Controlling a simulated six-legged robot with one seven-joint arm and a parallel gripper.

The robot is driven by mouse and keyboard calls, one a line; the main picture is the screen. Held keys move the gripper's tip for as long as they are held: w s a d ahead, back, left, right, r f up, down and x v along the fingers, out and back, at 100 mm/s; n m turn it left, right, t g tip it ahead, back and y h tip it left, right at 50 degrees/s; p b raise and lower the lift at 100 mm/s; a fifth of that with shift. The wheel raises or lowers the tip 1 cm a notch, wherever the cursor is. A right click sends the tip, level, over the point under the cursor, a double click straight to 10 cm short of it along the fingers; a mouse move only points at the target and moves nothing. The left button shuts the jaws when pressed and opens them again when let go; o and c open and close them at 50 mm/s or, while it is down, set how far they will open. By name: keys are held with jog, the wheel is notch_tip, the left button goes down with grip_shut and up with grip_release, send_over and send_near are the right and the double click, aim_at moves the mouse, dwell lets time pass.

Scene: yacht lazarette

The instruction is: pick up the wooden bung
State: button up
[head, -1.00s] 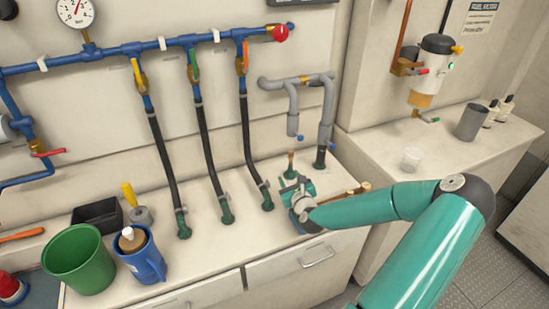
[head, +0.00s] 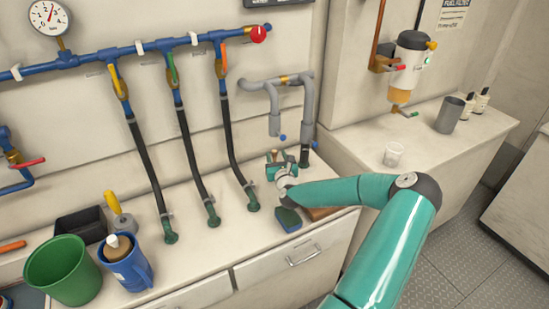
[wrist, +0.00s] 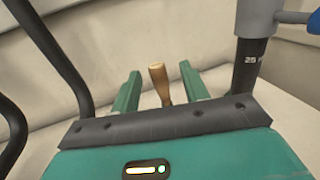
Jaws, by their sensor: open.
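The wooden bung (wrist: 158,82) is a light brown, rounded-top, tapered piece. In the wrist view it stands upright, slightly tilted, between the two teal fingers of my gripper (wrist: 159,90), with a gap on each side. Its lower part is hidden behind the gripper's dark front bar. In the head view, my gripper (head: 276,160) is at the back of the counter beside the grey pipe, and the bung's small brown top (head: 274,154) shows there. My gripper is open and holds nothing.
A black hose end (wrist: 250,65) marked 25 stands close right of the gripper. Black hoses (head: 235,140) rise to the left. A blue-green sponge (head: 288,219) and a brown board (head: 322,212) lie in front. A blue jug (head: 128,268) and green bucket (head: 62,272) stand left.

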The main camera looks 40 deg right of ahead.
aim_at(275, 154)
jog(key=x, duration=0.4)
jog(key=shift+w+r, duration=0.1)
jog(key=shift+w, duration=0.15)
grip_shut()
jog(key=shift+r, duration=0.15)
jog(key=r+v, duration=0.3)
jog(key=v, duration=1.5)
jog(key=shift+s, duration=0.15)
